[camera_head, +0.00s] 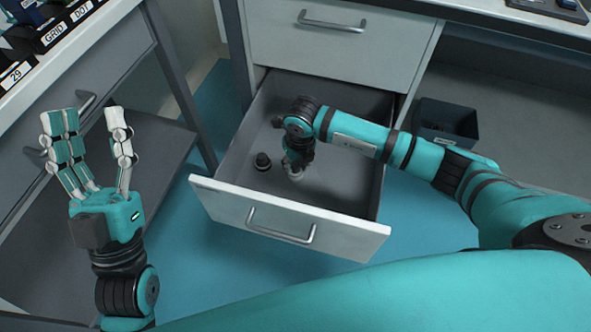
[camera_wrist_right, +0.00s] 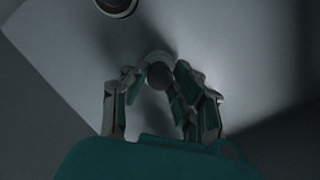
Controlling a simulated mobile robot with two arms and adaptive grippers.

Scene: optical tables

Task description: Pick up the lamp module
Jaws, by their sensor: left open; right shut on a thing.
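My right gripper (camera_head: 293,172) reaches down into the open drawer (camera_head: 225,190). In the right wrist view its fingers (camera_wrist_right: 160,88) are shut around a small piece with a dark round top, seemingly the lamp module (camera_wrist_right: 159,75). In the head view my arm and gripper mostly hide this piece. I cannot tell whether it still touches the drawer floor. My left gripper (camera_head: 98,150) is open and empty, fingers upward, at the left, away from the drawer.
A black round piece (camera_head: 262,162) stands in the drawer left of my right gripper; a smaller dark one (camera_head: 277,121) lies behind it. The drawer walls surround my right gripper. A dark bin (camera_head: 447,122) sits on the right. A bench with labelled boxes (camera_head: 60,28) stands at left.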

